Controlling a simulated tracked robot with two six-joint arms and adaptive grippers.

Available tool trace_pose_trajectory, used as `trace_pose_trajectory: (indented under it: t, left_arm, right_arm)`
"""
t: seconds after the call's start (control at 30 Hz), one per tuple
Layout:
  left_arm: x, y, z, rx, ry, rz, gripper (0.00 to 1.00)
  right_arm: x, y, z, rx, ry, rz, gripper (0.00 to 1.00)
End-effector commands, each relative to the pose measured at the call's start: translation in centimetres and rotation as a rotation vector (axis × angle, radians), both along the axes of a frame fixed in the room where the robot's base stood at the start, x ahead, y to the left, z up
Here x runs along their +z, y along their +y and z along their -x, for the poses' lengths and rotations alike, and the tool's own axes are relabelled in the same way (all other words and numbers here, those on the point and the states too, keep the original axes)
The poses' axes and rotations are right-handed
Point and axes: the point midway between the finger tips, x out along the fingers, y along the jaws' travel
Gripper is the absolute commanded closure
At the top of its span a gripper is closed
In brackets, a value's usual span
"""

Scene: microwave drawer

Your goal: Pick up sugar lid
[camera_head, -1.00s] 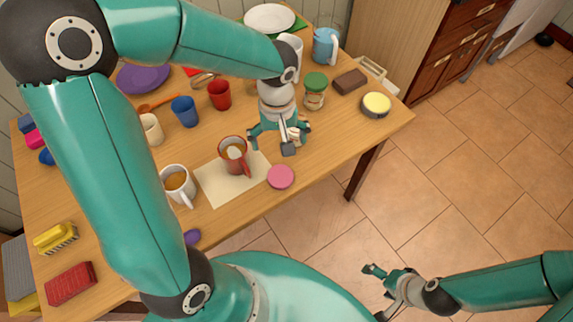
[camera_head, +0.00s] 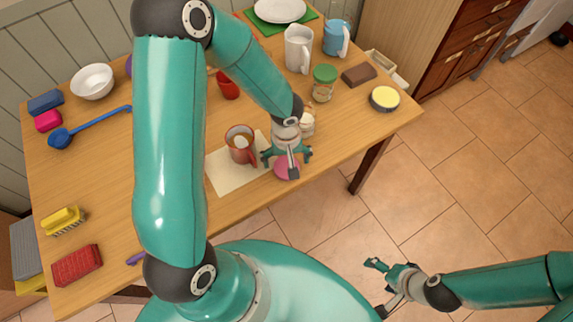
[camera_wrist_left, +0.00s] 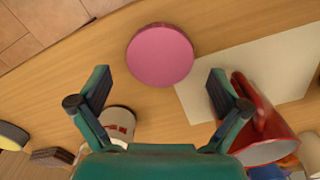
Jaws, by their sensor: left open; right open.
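A round pink lid (camera_head: 284,174), seemingly the sugar lid, lies flat on the table near its front edge. In the left wrist view the whole lid (camera_wrist_left: 160,55) shows at top centre. My left gripper (camera_head: 287,157) is open above it and hides part of it in the head view. Its fingers in the wrist view (camera_wrist_left: 158,82) are spread to either side, below the lid, with nothing between them. A white jar (camera_wrist_left: 118,123) stands behind the left finger in the wrist view. My right gripper (camera_head: 381,272) is open and empty over the floor.
A red mug (camera_head: 240,144) stands beside the left gripper on a pale sheet (camera_head: 228,180). A green-lidded jar (camera_head: 323,84), a brown block (camera_head: 358,75) and a yellow-topped tin (camera_head: 385,98) stand further right. The table's front edge is close to the lid.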

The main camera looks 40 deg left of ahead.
Motion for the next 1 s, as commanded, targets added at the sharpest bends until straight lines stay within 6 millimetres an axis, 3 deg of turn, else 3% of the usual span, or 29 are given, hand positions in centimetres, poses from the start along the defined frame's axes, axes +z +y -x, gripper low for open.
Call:
trace_pose_trajectory:
  t: [0.13, 0.4, 0.67, 1.0]
  left_arm:
    - [-1.7, 0.0, 0.0, 0.0, 0.001, -0.001, 0.0]
    - [-1.9, 0.0, -0.1, 0.0, -0.002, -0.001, 0.0]
    - [-1.9, 0.0, -0.1, -0.001, -0.002, -0.001, 0.43]
    - [-1.8, -0.1, -0.1, -0.002, -0.002, -0.001, 0.43]
  right_arm:
    - [-0.2, 0.0, 0.0, 0.0, 0.0, 0.0, 0.16]
    - [-0.2, 0.0, 0.0, 0.0, 0.0, 0.0, 0.16]
    - [-0.2, 0.0, 0.0, 0.0, 0.0, 0.0, 0.16]
    - [-0.2, 0.0, 0.0, 0.0, 0.0, 0.0, 0.16]
